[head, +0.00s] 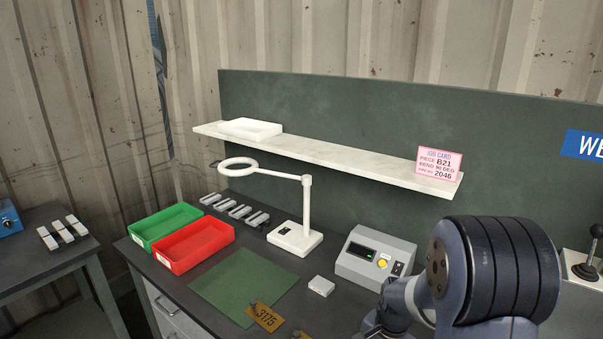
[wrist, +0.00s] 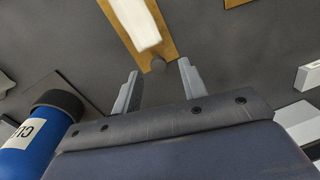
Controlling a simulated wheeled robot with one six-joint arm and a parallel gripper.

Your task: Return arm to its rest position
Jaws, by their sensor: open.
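My gripper (wrist: 160,84) shows in the wrist view with its two grey fingers apart and nothing between the tips. It points at the dark bench top. The gripper fingers cannot be made out in the head view.
A shelf (head: 330,157) runs above. A blue cylinder (wrist: 38,135) is close left in the wrist view.

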